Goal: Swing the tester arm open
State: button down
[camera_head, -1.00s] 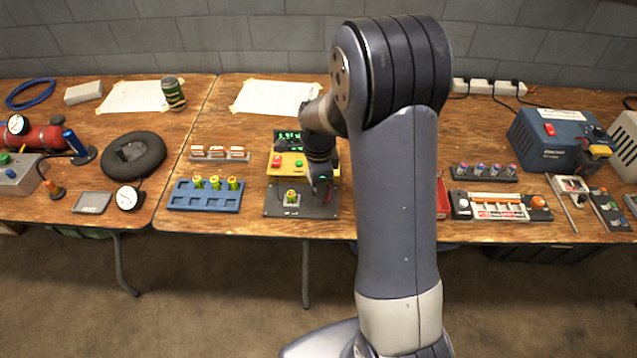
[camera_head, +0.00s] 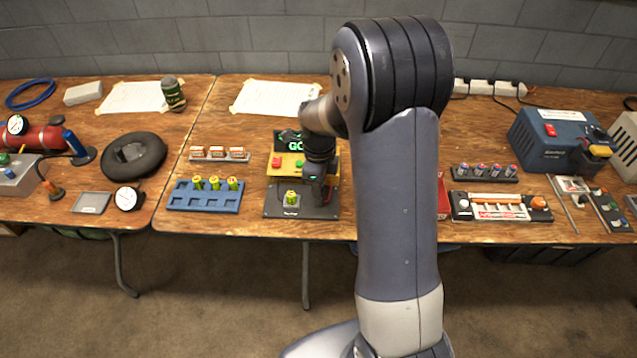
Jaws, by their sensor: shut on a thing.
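The tester (camera_head: 287,172) stands near the table's front edge, with a yellow panel, a red button and a black base plate (camera_head: 275,206). Its dark screen (camera_head: 292,140) shows green letters that begin with "GO"; the rest is covered by my wrist. A yellow-green battery (camera_head: 291,197) sits upright in a small holder on the base plate. My gripper (camera_head: 319,198) points down at the right side of the tester, right of the battery. It is shut on the tester arm, which is mostly hidden behind the dark gripper and wrist.
A blue rack (camera_head: 205,204) with several battery slots lies just left of the tester, with a row of orange-white cells (camera_head: 219,153) behind it. My arm hides the table right of the tester. A red item (camera_head: 443,196) shows beyond it.

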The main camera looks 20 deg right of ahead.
jog(key=c, duration=1.1)
grip_release()
jog(key=shift+o, duration=0.2)
jog(key=shift+r, duration=0.1)
notch_tip(320, 180, up, 11)
notch_tip(320, 180, down, 11)
jog(key=shift+f, duration=0.2)
jog(key=shift+r, duration=0.1)
